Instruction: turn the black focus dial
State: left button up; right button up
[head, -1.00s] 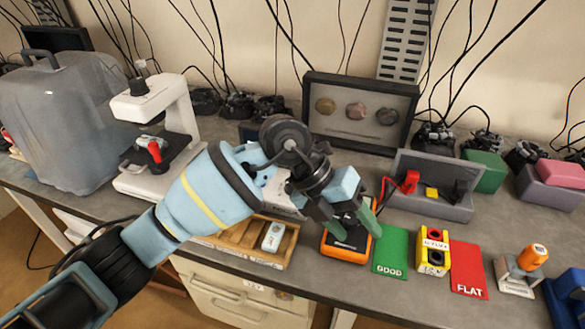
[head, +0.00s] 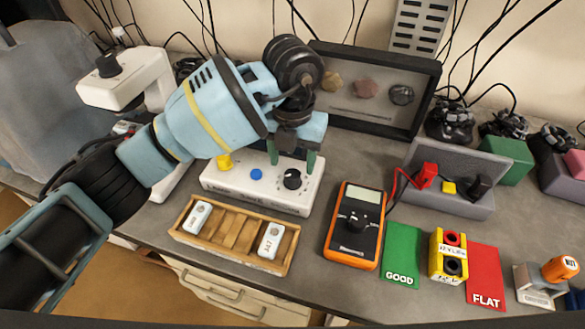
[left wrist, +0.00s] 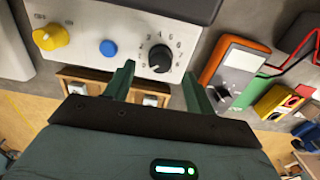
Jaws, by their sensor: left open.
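A white control box (head: 222,180) stands on the bench and carries a black dial (head: 292,179) at its right end. In the left wrist view the black dial (left wrist: 160,58) has a white pointer mark and numbers around it. My left gripper (head: 292,160) is open, with its two green fingers pointing down just above and behind the dial in the head view. In the left wrist view the dial shows beyond and between the fingertips (left wrist: 158,78); contact is not visible. The right gripper is not in view.
The box also has a yellow knob (head: 224,162) and a blue button (head: 256,174). A wooden tray (head: 213,244) lies in front, an orange multimeter (head: 354,225) to the right. A white microscope (head: 112,92) with a black knob stands left; a framed display (head: 370,126) stands behind.

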aim_at(292, 174)
pick_arm(q)
notch_tip(292, 174, down, 3)
jog(key=shift+f, duration=0.45)
jog(key=shift+c, duration=0.3)
jog(key=c, duration=0.9)
